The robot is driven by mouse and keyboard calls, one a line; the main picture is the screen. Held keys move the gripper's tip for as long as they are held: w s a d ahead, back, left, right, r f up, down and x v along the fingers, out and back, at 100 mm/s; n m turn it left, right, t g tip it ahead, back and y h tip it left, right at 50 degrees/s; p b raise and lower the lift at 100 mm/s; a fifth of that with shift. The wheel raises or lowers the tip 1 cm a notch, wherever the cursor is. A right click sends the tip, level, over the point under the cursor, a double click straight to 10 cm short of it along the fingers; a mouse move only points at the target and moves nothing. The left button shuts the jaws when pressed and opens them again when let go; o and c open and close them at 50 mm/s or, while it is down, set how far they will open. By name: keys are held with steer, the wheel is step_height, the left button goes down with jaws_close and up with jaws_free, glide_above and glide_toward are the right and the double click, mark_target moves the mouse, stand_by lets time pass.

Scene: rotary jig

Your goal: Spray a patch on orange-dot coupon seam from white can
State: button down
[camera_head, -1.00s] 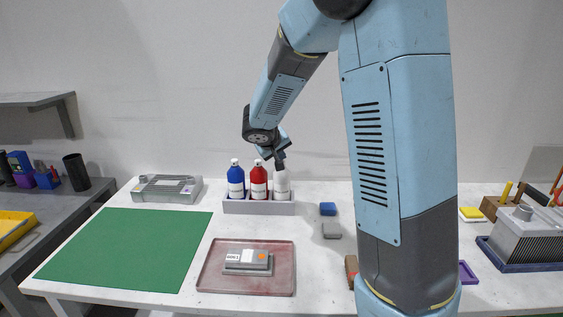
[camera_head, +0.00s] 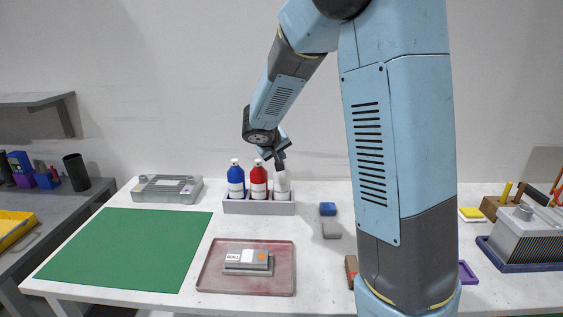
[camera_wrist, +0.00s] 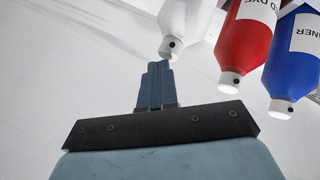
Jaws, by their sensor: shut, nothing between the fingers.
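The white can (camera_head: 283,183) stands upright in the right slot of the grey rack (camera_head: 258,207), partly behind my gripper. It also shows in the wrist view (camera_wrist: 186,22). My gripper (camera_head: 280,164) is shut and empty, with its fingertips (camera_wrist: 157,64) right at the can's nozzle. I cannot tell whether they touch it. The seam is too small to make out.
The red can (camera_head: 259,180) and blue can (camera_head: 236,180) stand left of the white one. A green mat (camera_head: 130,250) covers the table's left. A clear-topped case (camera_head: 167,189) lies at back left. Blue (camera_head: 327,209) and grey (camera_head: 331,230) blocks lie right of the rack.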

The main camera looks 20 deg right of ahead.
steer(key=shift+s+f, duration=0.1)
steer(key=shift+f, duration=0.25)
steer(key=shift+r, duration=3.45)
